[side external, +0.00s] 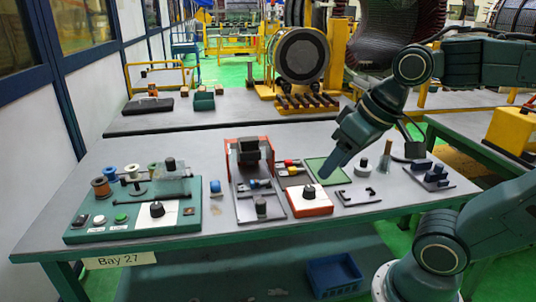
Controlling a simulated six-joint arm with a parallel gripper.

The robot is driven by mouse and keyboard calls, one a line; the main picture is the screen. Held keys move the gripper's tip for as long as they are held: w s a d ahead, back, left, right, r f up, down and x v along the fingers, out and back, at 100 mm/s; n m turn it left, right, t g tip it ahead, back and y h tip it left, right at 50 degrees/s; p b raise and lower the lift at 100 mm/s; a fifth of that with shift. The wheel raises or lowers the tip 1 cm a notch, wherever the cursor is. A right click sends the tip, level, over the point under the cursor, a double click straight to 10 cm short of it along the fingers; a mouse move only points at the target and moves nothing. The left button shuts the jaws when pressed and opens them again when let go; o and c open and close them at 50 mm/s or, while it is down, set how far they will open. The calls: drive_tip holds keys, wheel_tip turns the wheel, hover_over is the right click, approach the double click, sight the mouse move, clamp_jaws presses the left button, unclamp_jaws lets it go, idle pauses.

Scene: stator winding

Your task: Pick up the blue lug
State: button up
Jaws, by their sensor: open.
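My gripper (327,174) is above the bench, over or beside a green mat (331,167). Its fingers overlap in this view; it is open, and nothing shows held in it. I cannot single out the blue lug with certainty. Small blue pieces (260,183) lie on the grey plate in front of the red-backed fixture. Small red and yellow pieces (291,163) lie on a dark tray left of my gripper.
The red-backed fixture (249,152) and a red box with a black knob (309,201) stand left of my gripper. A green winding station (135,213) fills the left.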

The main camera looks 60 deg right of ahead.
drive_tip(key=w+d+r+m, duration=0.2)
drive_tip(key=w+m, duration=0.4)
drive_tip(key=w, duration=0.3)
drive_tip(key=m+g+y, duration=0.2)
drive_tip(key=m+y, duration=0.1)
drive_tip(key=m, duration=1.5)
hover_over(256, 180)
drive_tip(key=s+d, duration=0.2)
drive_tip(key=shift+w+a+f, duration=0.1)
drive_tip(key=shift+w+f, duration=0.05)
drive_tip(key=shift+f, duration=5.1)
drive_tip(key=shift+w+f, duration=0.1)
drive_tip(key=shift+f, duration=5.1)
drive_tip(key=shift+g, duration=0.3)
drive_tip(key=shift+x, duration=2.6)
drive_tip(key=shift+a+r, duration=0.1)
drive_tip(key=shift+a, duration=0.05)
